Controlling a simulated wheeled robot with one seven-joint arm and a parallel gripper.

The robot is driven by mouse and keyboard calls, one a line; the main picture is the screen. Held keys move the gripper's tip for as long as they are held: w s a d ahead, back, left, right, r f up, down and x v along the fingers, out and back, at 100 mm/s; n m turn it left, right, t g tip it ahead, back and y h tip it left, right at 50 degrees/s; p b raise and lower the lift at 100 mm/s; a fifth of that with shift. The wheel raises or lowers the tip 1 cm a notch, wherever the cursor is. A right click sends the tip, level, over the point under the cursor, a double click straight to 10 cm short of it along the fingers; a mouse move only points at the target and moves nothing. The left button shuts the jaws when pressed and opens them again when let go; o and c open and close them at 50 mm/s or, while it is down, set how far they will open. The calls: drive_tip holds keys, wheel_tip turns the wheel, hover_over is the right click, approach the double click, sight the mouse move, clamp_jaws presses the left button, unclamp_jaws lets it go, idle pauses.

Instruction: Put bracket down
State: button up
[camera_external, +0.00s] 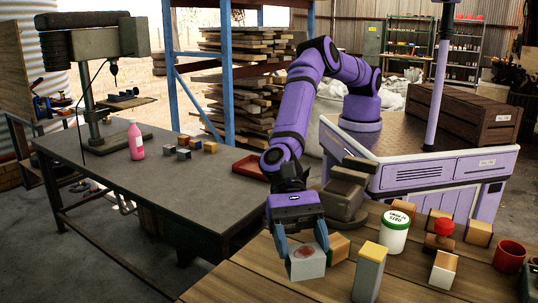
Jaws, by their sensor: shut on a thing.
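My gripper (304,246) points down over the near left part of the wooden table (225,287). Its blue fingers are shut on a grey, block-shaped thing (308,268) with a reddish-brown round patch. No other thing in view looks clearly like a bracket, and I cannot tell from its shape that this block is one. It is at or just above the tabletop; I cannot tell whether it touches.
Close by are an orange-tan block (339,247), a grey block with a yellow top (369,272), a white tub with a green lid (395,232), several other blocks and a red mug (509,257). The table's front left corner is clear. A dark workbench (165,180) stands left.

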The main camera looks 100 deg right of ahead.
drive_tip(key=shift+f, duration=3.25)
drive_tip(key=shift+f, duration=0.1)
drive_tip(key=o, duration=1)
drive_tip(key=shift+c, duration=0.2)
drive_tip(key=shift+w+d+r, duration=0.1)
drive_tip(key=shift+d+r, duration=0.15)
drive_tip(key=shift+d, duration=0.05)
drive_tip(key=v, duration=1.1)
drive_tip(key=shift+d, duration=0.25)
